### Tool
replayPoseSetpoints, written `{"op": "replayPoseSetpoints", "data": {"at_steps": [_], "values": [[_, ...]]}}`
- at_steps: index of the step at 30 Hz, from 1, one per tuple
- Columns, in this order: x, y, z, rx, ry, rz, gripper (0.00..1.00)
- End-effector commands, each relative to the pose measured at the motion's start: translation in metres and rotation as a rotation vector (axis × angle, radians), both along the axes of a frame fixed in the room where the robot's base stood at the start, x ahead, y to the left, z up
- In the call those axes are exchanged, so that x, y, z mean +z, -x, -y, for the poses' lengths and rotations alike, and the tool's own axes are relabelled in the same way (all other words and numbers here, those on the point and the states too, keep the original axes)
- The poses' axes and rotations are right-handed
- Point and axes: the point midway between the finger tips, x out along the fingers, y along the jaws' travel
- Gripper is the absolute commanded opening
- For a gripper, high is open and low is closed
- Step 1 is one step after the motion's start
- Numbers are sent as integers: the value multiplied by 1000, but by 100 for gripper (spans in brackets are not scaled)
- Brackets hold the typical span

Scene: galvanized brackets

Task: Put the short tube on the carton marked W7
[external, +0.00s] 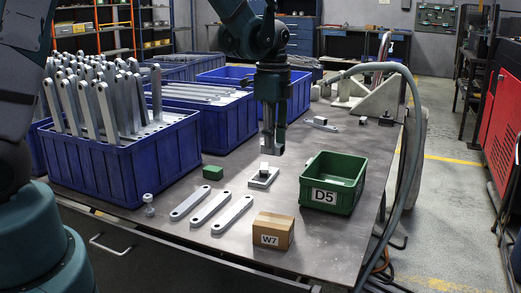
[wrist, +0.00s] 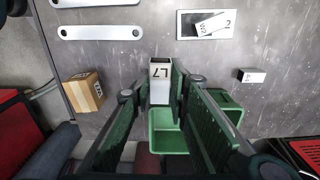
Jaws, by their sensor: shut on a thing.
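My gripper (external: 272,150) hangs above the table, behind and left of the green bin. In the wrist view its fingers (wrist: 163,88) are shut on a light grey, square-sided piece marked L7, which looks like the short tube (wrist: 160,72). The fingers hide part of its sides. The carton marked W7 (external: 273,231) is a small brown box at the table's front edge, with its top bare. It also shows at the left of the wrist view (wrist: 84,92), apart from the gripper.
A green bin marked D5 (external: 333,182) stands right of the carton. Several flat brackets (external: 209,207) lie left of it. A pale plate with a small piece on it (external: 263,178) lies behind. Blue crates (external: 123,160) fill the left. Another small piece (wrist: 250,76) lies apart.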

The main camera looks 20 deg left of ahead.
Motion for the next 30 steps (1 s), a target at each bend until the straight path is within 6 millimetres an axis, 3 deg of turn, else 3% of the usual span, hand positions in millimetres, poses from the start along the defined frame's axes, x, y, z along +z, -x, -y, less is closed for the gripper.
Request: {"op": "replayPoseSetpoints", "data": {"at_steps": [9, 18, 24, 30], "values": [[12, 84, 50, 6, 0, 0, 5], [18, 157, 79, 15, 0, 0, 5], [19, 187, 87, 22, 0, 0, 5], [20, 198, 90, 24, 0, 0, 5]]}}
